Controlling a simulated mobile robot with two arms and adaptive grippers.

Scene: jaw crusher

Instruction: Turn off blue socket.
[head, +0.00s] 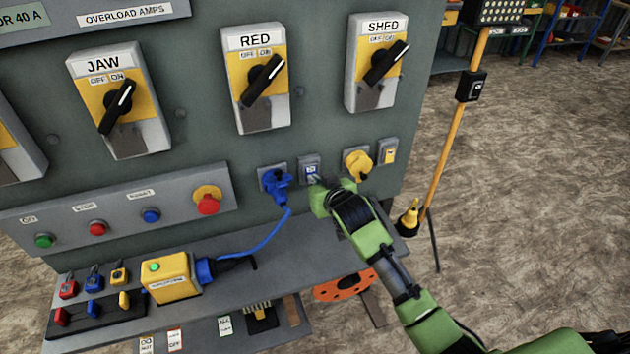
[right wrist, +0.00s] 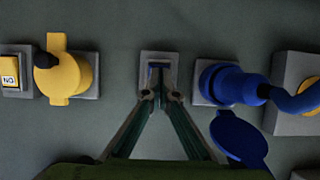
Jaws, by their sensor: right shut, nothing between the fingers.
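The blue socket (head: 274,180) is on the grey panel with a blue plug and cable in it. It also shows in the right wrist view (right wrist: 215,82). Its small switch (head: 309,170), blue in a grey frame, sits just right of it and shows in the right wrist view (right wrist: 159,66). My right gripper (head: 320,181) is shut and empty. In the right wrist view its fingertips (right wrist: 160,96) overlap the lower part of the switch frame; I cannot tell whether they touch. The switch's marking is too small to read. My left gripper is not in view.
A yellow socket (head: 357,164) and its yellow switch (head: 389,155) are close by on the right. Above are the JAW (head: 118,101), RED (head: 262,79) and SHED (head: 377,63) rotary switches. A shelf (head: 225,285) below holds a yellow box (head: 172,277) joined to the blue cable.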

